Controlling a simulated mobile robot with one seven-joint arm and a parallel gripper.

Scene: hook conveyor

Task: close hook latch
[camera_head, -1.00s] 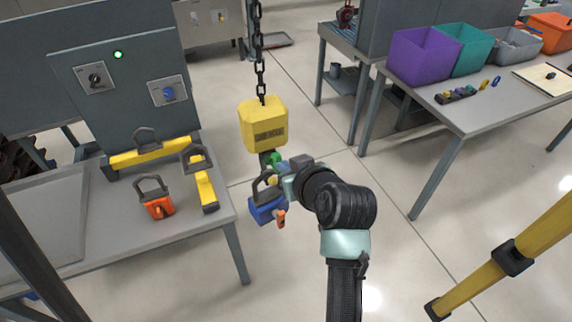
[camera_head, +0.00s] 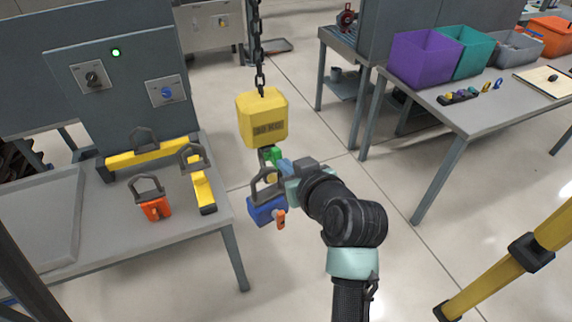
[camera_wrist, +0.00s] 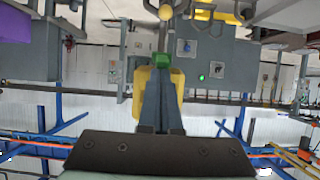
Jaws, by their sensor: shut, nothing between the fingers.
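The yellow hook block (camera_head: 263,118) hangs on a black chain. Below it is the hook, mostly hidden by my gripper, with a green latch (camera_head: 273,155) at its upper part. A blue weight (camera_head: 266,210) with a grey handle hangs just under, seemingly on the hook. My gripper (camera_head: 283,165) is shut, its fingertips right by the green latch. In the wrist view the shut fingers (camera_wrist: 162,88) point at the green latch (camera_wrist: 162,60) and look close to or touching it. The latch's exact angle cannot be told.
The left table (camera_head: 195,245) holds an orange weight (camera_head: 155,207) and yellow bars (camera_head: 202,188) with grey handles. A control panel (camera_head: 125,90) with a green light stands behind. The right table (camera_head: 480,118) holds bins. A yellow post (camera_head: 505,270) stands at lower right.

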